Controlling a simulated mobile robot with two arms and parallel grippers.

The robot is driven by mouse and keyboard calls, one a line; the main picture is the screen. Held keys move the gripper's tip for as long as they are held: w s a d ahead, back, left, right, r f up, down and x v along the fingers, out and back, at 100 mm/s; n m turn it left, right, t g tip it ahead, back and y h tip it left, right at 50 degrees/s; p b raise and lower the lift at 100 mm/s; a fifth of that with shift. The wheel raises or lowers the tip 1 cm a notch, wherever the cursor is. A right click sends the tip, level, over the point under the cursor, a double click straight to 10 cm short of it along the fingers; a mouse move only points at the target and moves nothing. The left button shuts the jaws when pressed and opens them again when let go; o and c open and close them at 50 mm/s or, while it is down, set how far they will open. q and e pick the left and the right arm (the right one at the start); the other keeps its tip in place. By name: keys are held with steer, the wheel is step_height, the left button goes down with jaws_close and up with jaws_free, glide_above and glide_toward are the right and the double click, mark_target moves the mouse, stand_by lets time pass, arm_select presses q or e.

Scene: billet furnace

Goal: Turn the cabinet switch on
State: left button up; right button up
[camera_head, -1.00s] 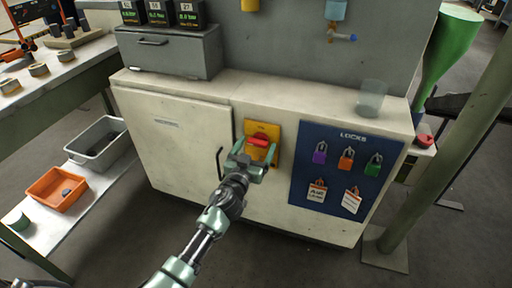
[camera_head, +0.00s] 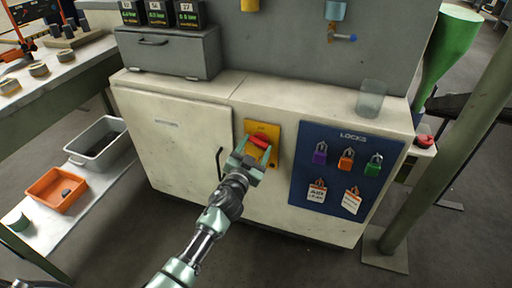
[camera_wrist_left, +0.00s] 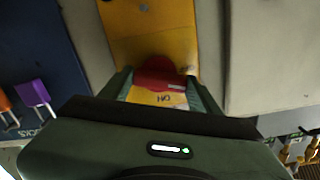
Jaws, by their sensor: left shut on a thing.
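The cabinet switch is a red handle (camera_head: 261,142) on a yellow plate (camera_head: 273,130) on the front of the cream cabinet (camera_head: 185,140). My left gripper (camera_head: 250,160) is at the switch, its fingers shut on the red handle. The handle is tilted in the head view. In the left wrist view the red handle (camera_wrist_left: 160,74) lies between the two fingers (camera_wrist_left: 160,92), and the word "ON" shows on the yellow plate near it. The gripper hides part of the plate and handle. My right gripper is not in view.
A blue lock board (camera_head: 331,200) with padlocks and tags hangs right of the switch. A black door handle (camera_head: 219,163) is just left of my gripper. A clear cup (camera_head: 371,97) stands on the cabinet top. A green post (camera_head: 440,150) rises at the right.

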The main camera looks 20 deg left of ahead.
arm_select(q)
steer(key=m, duration=0.4)
steer(key=shift+m, duration=0.3)
steer(key=m, duration=0.3)
steer(key=shift+m, duration=0.4)
steer(key=m, duration=0.3)
steer(key=shift+d+m, duration=0.1)
steer(key=shift+m, duration=1.1)
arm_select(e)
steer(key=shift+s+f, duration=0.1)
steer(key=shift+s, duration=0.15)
arm_select(q)
steer(key=o, duration=1.4)
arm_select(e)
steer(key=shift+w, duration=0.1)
arm_select(q)
steer(key=shift+s, duration=0.15)
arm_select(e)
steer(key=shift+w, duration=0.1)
